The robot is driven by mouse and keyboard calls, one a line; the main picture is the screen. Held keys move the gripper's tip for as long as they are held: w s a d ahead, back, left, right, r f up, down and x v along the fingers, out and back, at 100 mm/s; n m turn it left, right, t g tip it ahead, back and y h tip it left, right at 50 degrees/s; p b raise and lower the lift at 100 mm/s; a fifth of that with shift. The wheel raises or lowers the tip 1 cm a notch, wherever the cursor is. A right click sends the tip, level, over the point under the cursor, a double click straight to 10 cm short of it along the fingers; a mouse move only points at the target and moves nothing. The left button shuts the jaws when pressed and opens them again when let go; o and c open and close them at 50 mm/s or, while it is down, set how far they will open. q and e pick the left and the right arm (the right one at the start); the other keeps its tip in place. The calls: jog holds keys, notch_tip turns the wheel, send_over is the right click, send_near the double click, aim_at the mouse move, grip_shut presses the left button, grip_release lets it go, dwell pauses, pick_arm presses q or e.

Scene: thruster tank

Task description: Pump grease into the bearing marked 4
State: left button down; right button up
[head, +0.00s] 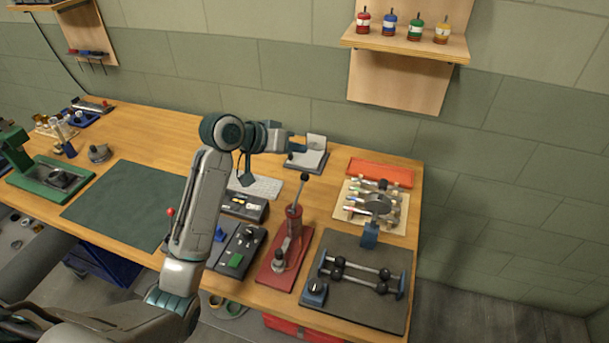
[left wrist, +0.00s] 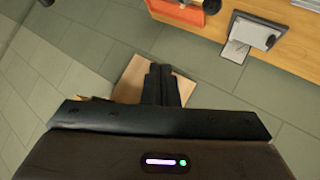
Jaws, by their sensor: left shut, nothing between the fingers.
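My left gripper (head: 297,145) is raised over the back of the bench, left of a grey stand with a white plate (head: 309,153). In the left wrist view its fingers (left wrist: 163,85) are together and empty. A red hand pump (head: 294,218) with a black-knobbed lever stands on a red base plate; it looks like the grease pump. The gripper is above and behind it, apart from the lever. To its right a dark board (head: 340,247) carries a shaft rig (head: 357,273) with several black round parts, perhaps the bearings. No number 4 is readable. My right gripper is out of view.
A blue box with a knob (head: 314,293) sits at the board's front. A blue-based gauge-like piece (head: 370,236) stands behind it, before a tool rack (head: 350,213) and orange tray (head: 381,172). Control boxes (head: 243,206) lie left. A green mat (head: 125,205) is clear.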

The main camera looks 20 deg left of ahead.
pick_arm(q)
jog(key=b, duration=0.7)
send_over(301, 186)
notch_tip(301, 186, down, 6)
jog(key=shift+w+a+f, duration=0.2)
jog(key=shift+w+f, duration=0.1)
jog(key=shift+f, duration=0.25)
jog(key=shift+w+a+f, duration=0.2)
jog(key=shift+w+f, duration=0.05)
jog(key=shift+f, duration=0.3)
jog(key=shift+f, duration=0.15)
dwell(0.6)
jog(key=shift+w+f, duration=0.1)
jog(key=shift+f, duration=0.15)
